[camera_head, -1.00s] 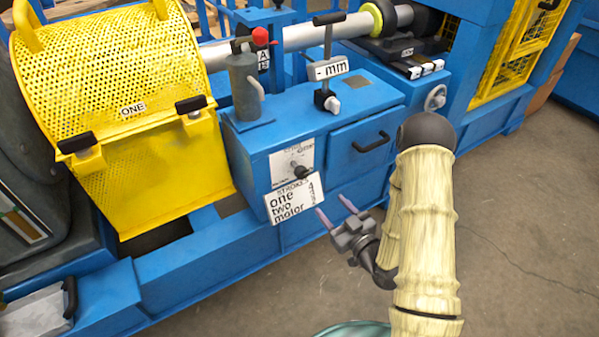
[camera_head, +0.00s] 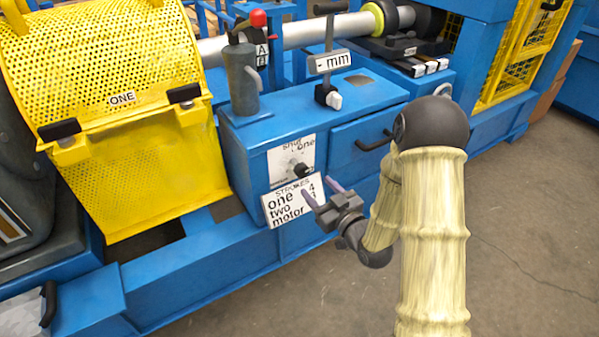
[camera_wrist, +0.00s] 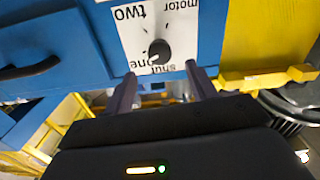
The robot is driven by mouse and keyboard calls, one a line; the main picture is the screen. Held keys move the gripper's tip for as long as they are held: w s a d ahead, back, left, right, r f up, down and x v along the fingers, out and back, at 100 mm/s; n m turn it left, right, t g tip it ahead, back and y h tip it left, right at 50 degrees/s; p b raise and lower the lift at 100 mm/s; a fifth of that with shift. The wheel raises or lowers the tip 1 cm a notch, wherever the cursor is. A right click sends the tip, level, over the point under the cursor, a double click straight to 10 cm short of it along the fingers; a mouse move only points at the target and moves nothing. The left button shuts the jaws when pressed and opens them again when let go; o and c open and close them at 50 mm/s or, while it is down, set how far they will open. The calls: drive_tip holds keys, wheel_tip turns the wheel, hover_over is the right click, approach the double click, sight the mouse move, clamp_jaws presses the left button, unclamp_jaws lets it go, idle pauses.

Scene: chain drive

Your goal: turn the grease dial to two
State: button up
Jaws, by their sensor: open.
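The grease dial is a black knob (camera_head: 302,170) on a grey stem, on a white plate (camera_head: 280,173) on the front of the blue cabinet. In the wrist view the knob (camera_wrist: 158,49) stands against the plate (camera_wrist: 140,36), which appears upside down with the words shut, one, two and motor. I cannot tell clearly which word the knob points at. My gripper (camera_head: 318,186) is open and empty, just below and right of the knob in the head view. In the wrist view its fingers (camera_wrist: 162,82) are apart, one to each side of the knob's line, short of it.
A STROKES label (camera_head: 290,203) sits directly below the dial plate. A drawer with a black handle (camera_head: 371,143) is to the right. A yellow mesh guard (camera_head: 135,180) stands to the left. A lever with an mm sign (camera_head: 330,62) rises above the cabinet. Open floor lies right.

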sight(304, 173)
drive_tip(key=b+x, duration=0.2)
drive_tip(key=x, duration=0.8)
drive_tip(key=shift+w+a, duration=0.1)
drive_tip(key=c, duration=1)
